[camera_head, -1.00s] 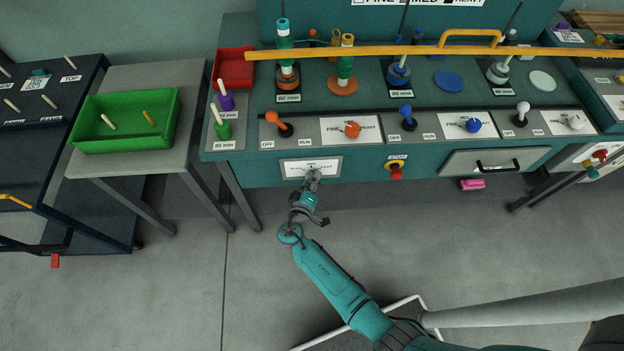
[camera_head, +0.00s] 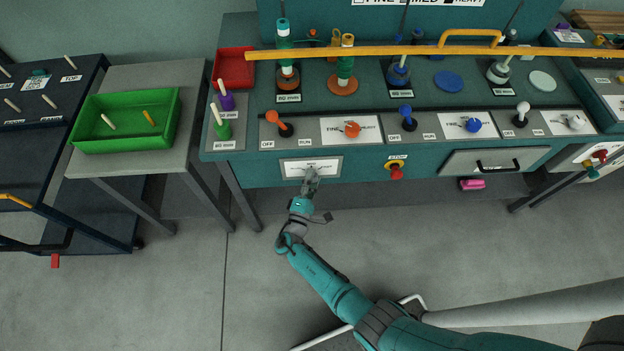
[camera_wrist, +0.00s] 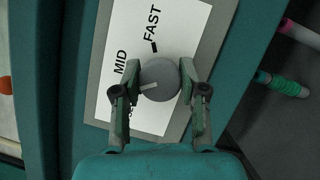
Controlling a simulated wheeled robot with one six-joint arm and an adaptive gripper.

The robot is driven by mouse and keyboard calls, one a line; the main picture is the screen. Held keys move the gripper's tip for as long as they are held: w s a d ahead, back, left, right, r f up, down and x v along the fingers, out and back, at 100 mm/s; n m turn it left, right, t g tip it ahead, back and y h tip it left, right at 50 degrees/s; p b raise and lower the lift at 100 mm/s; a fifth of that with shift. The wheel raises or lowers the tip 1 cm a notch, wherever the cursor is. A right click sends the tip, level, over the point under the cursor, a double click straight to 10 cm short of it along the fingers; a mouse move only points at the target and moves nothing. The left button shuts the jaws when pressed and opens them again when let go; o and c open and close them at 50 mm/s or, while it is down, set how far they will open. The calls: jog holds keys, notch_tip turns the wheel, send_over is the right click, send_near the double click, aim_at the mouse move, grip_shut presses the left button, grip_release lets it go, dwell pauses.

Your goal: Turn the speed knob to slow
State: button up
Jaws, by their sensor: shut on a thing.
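The speed knob (camera_wrist: 160,75) is a round grey knob on a white label plate (camera_wrist: 180,25), on the front of the teal bench. In the wrist view its white pointer line slants down and left, on the side of the MID lettering and a partly hidden label below it. FAST is printed above the knob, near a black tick. My gripper (camera_wrist: 160,70) is shut on the knob, one finger on each side; the left finger covers part of the lower label. In the head view my gripper (camera_head: 311,180) is at the plate and hides the knob.
A red and yellow stop button (camera_head: 396,170) and a drawer with a black handle (camera_head: 497,165) are to the right on the bench front. Several levers and knobs stand on the panel above. A side table with a green tray (camera_head: 88,142) is to the left.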

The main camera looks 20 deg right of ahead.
jog(key=n+t, duration=0.2)
jog(key=n, duration=0.3)
jog(key=shift+n, duration=0.4)
jog(key=shift+n+t, duration=0.3)
jog(key=o, duration=1.1)
jog(key=shift+o, duration=0.2)
jog(key=v, duration=1.2)
jog(key=shift+s+d, duration=0.1)
jog(key=shift+s, duration=0.05)
